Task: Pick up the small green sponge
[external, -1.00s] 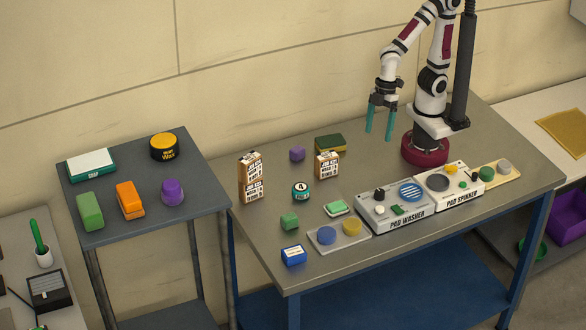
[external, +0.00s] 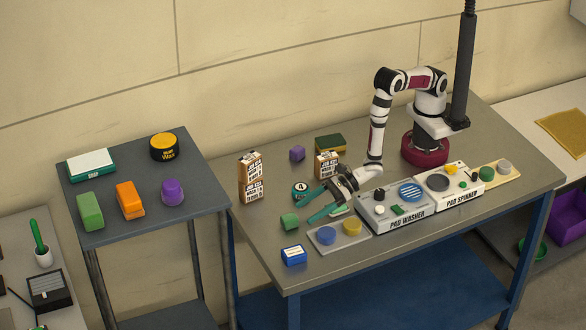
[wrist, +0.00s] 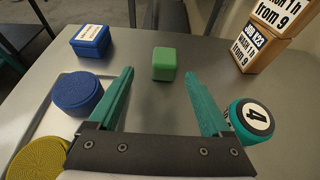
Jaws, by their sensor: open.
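The small green sponge looks to be the green cube (external: 289,221), which rests on the workbench left of the pad tray. In the wrist view the green cube (wrist: 164,66) sits just beyond the tips, centred between the fingers. My gripper (external: 307,208) is open and empty, low over the bench, its teal fingers pointing left toward the cube. The gripper (wrist: 160,76) shows both fingers apart with nothing between them. A larger green block (external: 90,211) stands on the side table.
The grey pad tray (external: 340,239) holds a blue and a yellow pad. A blue box (external: 293,255) is near the front edge. Printed boxes (external: 250,178) stand behind.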

